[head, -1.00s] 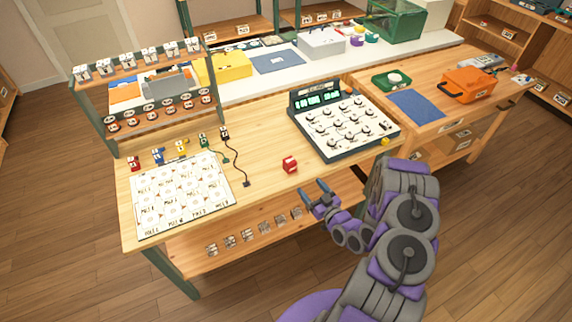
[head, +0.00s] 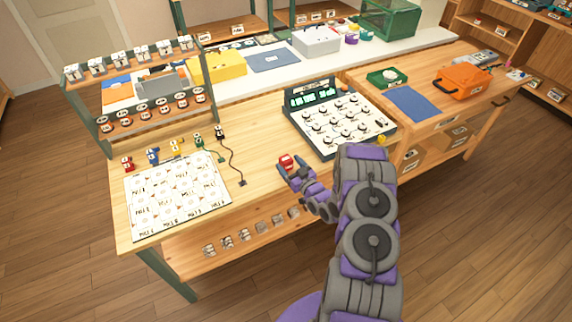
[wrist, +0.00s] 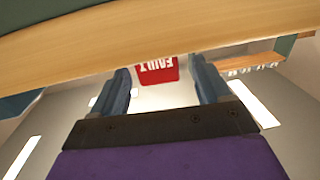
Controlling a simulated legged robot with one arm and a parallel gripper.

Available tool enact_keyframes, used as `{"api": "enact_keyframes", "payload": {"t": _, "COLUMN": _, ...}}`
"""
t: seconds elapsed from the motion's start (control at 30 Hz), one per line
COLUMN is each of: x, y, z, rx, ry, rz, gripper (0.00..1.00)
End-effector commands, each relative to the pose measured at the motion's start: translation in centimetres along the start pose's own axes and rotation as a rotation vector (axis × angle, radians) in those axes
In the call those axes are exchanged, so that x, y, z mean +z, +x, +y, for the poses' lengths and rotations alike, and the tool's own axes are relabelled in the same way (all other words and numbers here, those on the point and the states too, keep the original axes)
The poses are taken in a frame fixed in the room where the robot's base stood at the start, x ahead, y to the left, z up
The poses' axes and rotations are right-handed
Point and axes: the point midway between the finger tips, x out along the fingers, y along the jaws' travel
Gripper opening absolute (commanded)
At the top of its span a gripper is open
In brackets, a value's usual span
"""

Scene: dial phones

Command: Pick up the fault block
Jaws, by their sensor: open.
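The fault block is a small red block (head: 287,161) on the wooden table near its front edge, in the head view. In the wrist view the red block (wrist: 157,69) shows the upside-down word FAULT, ahead of and between the two fingers. My gripper (head: 292,173) is open and close to the block, at its front side. In the wrist view my gripper (wrist: 163,84) has its blue-grey fingers spread, with the block near the tips. I cannot tell whether either finger touches it.
A dial console (head: 340,118) stands on the table behind and right of the block. A white labelled board (head: 177,194) lies to the left, with several small coloured blocks behind it. A dark cable (head: 238,170) lies left of the block. The tabletop around the block is clear.

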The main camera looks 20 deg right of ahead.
Motion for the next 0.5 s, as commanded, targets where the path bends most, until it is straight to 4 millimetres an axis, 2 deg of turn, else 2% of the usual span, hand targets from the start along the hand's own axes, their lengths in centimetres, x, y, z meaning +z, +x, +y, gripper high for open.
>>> {"api": "enact_keyframes", "payload": {"t": 0.3, "x": -0.5, "y": 4.1, "z": 0.1, "rx": -0.002, "ry": -0.004, "rz": 0.005, "gripper": 0.77}}
{"api": "enact_keyframes", "payload": {"t": 0.5, "x": -0.4, "y": 5.1, "z": 0.2, "rx": 0.001, "ry": 0.000, "rz": -0.001, "gripper": 0.77}}
